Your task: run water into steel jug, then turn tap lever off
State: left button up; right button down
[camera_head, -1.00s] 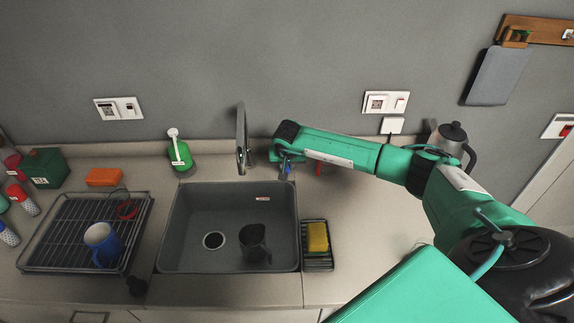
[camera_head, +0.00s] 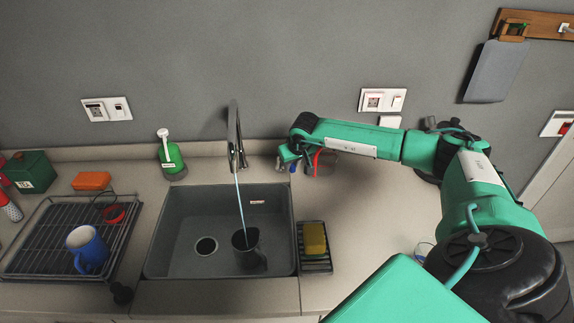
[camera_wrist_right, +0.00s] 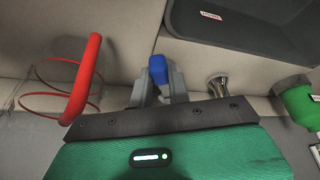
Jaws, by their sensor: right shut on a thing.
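The tap (camera_head: 233,135) stands behind the sink (camera_head: 181,262), and a thin stream of water (camera_head: 240,205) runs from its spout. The steel jug (camera_head: 249,258), dark grey with a handle on its right, stands in the sink under the stream. The water meets its open mouth; the level inside cannot be told. My right gripper (camera_head: 289,163) is just right of the tap. In the right wrist view its fingers (camera_wrist_right: 158,86) are shut on the blue tap lever (camera_wrist_right: 157,69). My left gripper is not in view.
A red handle on a clear vessel (camera_wrist_right: 83,80) stands close beside my right gripper. A green soap bottle (camera_head: 171,158) is left of the tap. A yellow sponge (camera_head: 315,238) sits right of the sink; a rack with a blue mug (camera_head: 90,254) is on the left.

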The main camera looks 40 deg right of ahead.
jog(key=c, duration=1.3)
grip_release()
jog(key=shift+r, duration=0.1)
jog(key=shift+b+v, duration=2)
jog(key=shift+v, duration=4.8)
jog(key=shift+w, duration=0.1)
